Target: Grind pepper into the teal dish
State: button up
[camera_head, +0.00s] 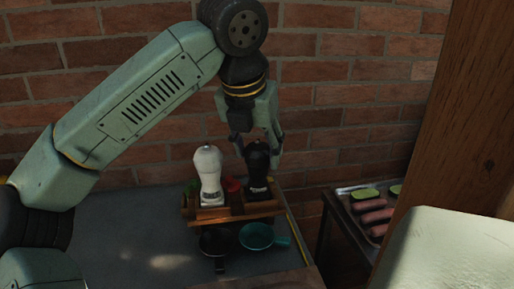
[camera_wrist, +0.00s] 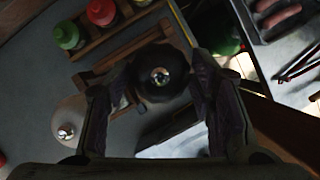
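The teal dish (camera_head: 257,236), a small pan with a handle pointing right, sits on the table in front of a wooden rack (camera_head: 238,209). A black mill (camera_head: 258,178) stands upright in the right part of the rack. A white mill (camera_head: 208,174) stands beside it on the left and also shows in the wrist view (camera_wrist: 70,122). My gripper (camera_head: 256,150) points down over the black mill. In the wrist view the round top of the black mill (camera_wrist: 160,76) lies between the spread fingers. The teal dish is not clearly visible in the wrist view.
A black pan (camera_head: 216,240) sits left of the teal dish. Red- and green-capped bottles (camera_wrist: 101,12) stand in the rack behind the mills. A tray of sausages (camera_head: 372,212) is to the right. A brick wall (camera_head: 340,100) is close behind; a wooden post (camera_head: 445,110) is at right.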

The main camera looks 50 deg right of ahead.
jog(key=c, duration=0.7)
jog(key=shift+w+m+g, duration=0.15)
jog(key=shift+m+g, duration=0.55)
jog(key=shift+m, duration=1.2)
jog(key=o, duration=1.2)
jog(key=shift+c, duration=0.2)
jog(key=v, duration=1.2)
jog(key=shift+a, duration=0.1)
